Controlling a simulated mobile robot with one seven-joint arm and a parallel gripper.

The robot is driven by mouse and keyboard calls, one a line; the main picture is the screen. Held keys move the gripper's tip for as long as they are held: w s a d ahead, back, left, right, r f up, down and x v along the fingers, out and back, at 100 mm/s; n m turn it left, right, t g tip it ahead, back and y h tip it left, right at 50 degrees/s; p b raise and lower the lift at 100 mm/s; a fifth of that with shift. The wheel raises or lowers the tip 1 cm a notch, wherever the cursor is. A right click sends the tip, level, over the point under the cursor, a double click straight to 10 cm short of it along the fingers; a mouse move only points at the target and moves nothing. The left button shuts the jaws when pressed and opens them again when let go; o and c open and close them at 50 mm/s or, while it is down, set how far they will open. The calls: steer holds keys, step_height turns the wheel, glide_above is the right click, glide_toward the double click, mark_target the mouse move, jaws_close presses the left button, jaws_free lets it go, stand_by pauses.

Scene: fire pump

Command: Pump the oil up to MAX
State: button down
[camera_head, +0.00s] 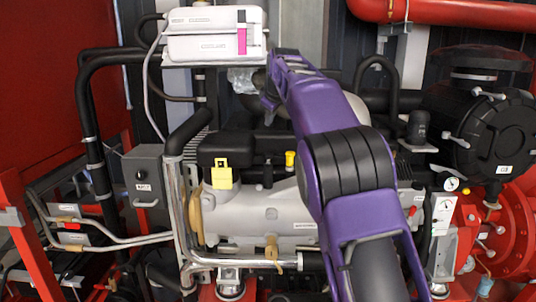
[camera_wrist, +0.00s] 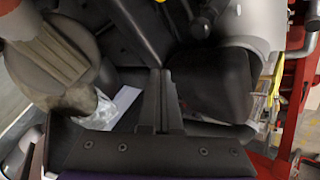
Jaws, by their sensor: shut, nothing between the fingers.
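My gripper (camera_wrist: 160,72) is shut and empty in the wrist view, its two dark fingers pressed together. In the head view my purple arm reaches up over the grey engine (camera_head: 265,212), and its end is near the white tank's lower right. A yellow cap (camera_head: 222,175) and a smaller yellow-topped part (camera_head: 290,160) stand on the engine, left of my arm. A white gauge plate (camera_head: 441,215) with a small red mark is at the right; its reading is too small to tell. I cannot identify an oil pump handle or a MAX mark.
A white tank (camera_head: 205,47) marked coolant carries a magenta level strip (camera_head: 242,40). A grey control box (camera_head: 147,185) stands left. A black round housing (camera_head: 490,135) and red pipe (camera_head: 450,12) are right. Clear plastic (camera_wrist: 100,112) lies left of my fingers in the wrist view.

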mark_target(269, 153)
step_height(269, 153, down, 7)
steer(key=b, duration=0.3)
steer(key=shift+b, duration=0.4)
steer(key=shift+f, duration=0.1)
stand_by(1.5)
steer(key=shift+f, duration=0.35)
steer(key=shift+f+b, duration=0.95)
steer(key=shift+f, duration=0.25)
stand_by(1.1)
steer(key=shift+r, duration=0.1)
steer(key=shift+r+p, duration=1.4)
steer(key=shift+p, duration=0.05)
steer(key=shift+r, duration=0.1)
step_height(269, 153, up, 3)
steer(key=p, duration=0.2)
steer(key=shift+p, duration=0.4)
steer(key=shift+r, duration=0.95)
